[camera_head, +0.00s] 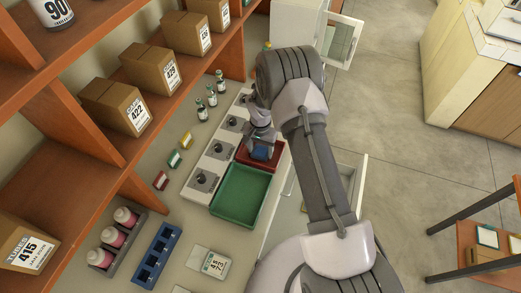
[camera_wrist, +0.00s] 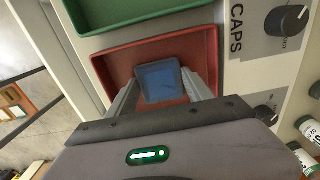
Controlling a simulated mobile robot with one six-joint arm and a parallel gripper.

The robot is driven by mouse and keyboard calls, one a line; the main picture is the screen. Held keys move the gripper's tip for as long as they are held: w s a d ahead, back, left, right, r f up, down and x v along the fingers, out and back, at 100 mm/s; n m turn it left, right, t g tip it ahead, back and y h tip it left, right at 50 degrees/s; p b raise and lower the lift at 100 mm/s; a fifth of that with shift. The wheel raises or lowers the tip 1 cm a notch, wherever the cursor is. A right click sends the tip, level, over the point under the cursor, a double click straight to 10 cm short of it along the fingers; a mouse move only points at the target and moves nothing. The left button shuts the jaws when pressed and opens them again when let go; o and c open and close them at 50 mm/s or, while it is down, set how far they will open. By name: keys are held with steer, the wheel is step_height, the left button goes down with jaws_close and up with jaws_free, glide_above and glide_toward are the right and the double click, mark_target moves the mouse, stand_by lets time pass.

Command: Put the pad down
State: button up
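The pad is a small dark blue block (camera_wrist: 160,82), seen between my fingertips in the wrist view; it also shows as a blue patch in the head view (camera_head: 262,152). My gripper (camera_wrist: 160,88) is closed on its two sides, with a finger against each side. The pad is over the red tray (camera_wrist: 118,62), within its rim as seen from the wrist. I cannot tell whether its underside touches the tray floor. In the head view the red tray (camera_head: 277,156) is partly hidden by my wrist.
An empty green tray (camera_head: 240,192) adjoins the red one. A panel with dark knobs (camera_head: 203,178) and the label CAPS runs along the trays. Several vials (camera_head: 212,97) stand near the shelf. Boxes (camera_head: 113,104) fill the shelf. A blue rack (camera_head: 157,256) stands at the front.

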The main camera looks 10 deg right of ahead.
steer(key=o, duration=0.4)
steer(key=shift+r, duration=0.15)
